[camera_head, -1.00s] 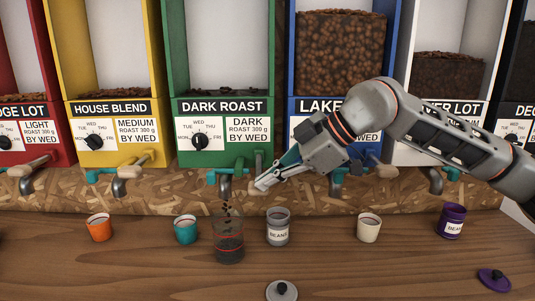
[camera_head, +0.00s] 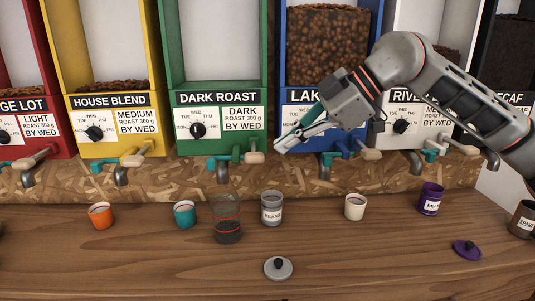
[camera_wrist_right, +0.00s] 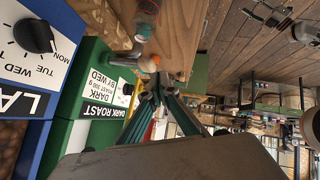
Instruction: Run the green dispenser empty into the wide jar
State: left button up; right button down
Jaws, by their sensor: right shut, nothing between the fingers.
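The green dispenser (camera_head: 173,60) is labelled DARK ROAST, and its window shows no beans. Its tap has a metal spout (camera_head: 222,174) and a wooden-tipped handle (camera_head: 254,157) on the right. No beans fall from the spout. The wide glass jar (camera_head: 227,211) stands upright on the counter below the spout, with dark beans in its bottom part near a red line. My right gripper (camera_head: 279,146) is shut and empty, just right of the handle and apart from it. Its closed fingers show in the wrist view (camera_wrist_right: 156,88). My left gripper is out of view.
A grey BEANS canister (camera_head: 272,208) stands close right of the jar, and a teal cup (camera_head: 185,214) close left. A grey lid (camera_head: 278,268) lies in front. The blue dispenser (camera_head: 278,70) stands beside the green one, behind my right arm. The front counter is mostly clear.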

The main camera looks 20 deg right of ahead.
jog(key=v, duration=0.4)
jog(key=shift+s+a, duration=0.25)
dwell(0.5)
jog(key=shift+f, duration=0.1)
